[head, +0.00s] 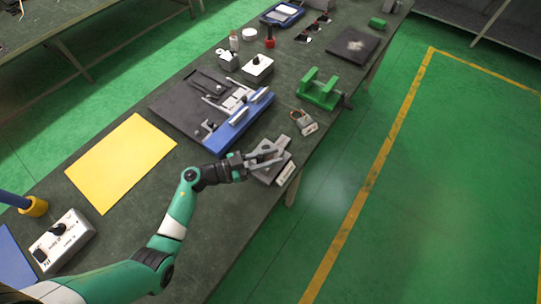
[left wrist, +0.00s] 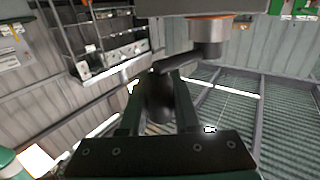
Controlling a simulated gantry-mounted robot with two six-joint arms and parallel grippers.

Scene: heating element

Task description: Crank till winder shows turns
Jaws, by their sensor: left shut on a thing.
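The winder (head: 284,173) is a small grey device near the table's right edge in the head view, with a pale strip on its near side. My left gripper (head: 272,156) reaches over it from the left and partly hides it. In the left wrist view the left gripper (left wrist: 160,106) is shut on a dark, round crank handle (left wrist: 161,88). A dark arm runs from the handle towards a metal shaft (left wrist: 207,38) with an orange ring. No turn count can be read. My right gripper is not in view.
A clamp with a grey and orange body (head: 304,122) stands just beyond the winder. A green fixture (head: 318,92) and a blue-edged plate fixture (head: 238,122) lie farther off. A yellow sheet (head: 122,160) and a white switch box (head: 66,240) lie left. The table edge is close on the right.

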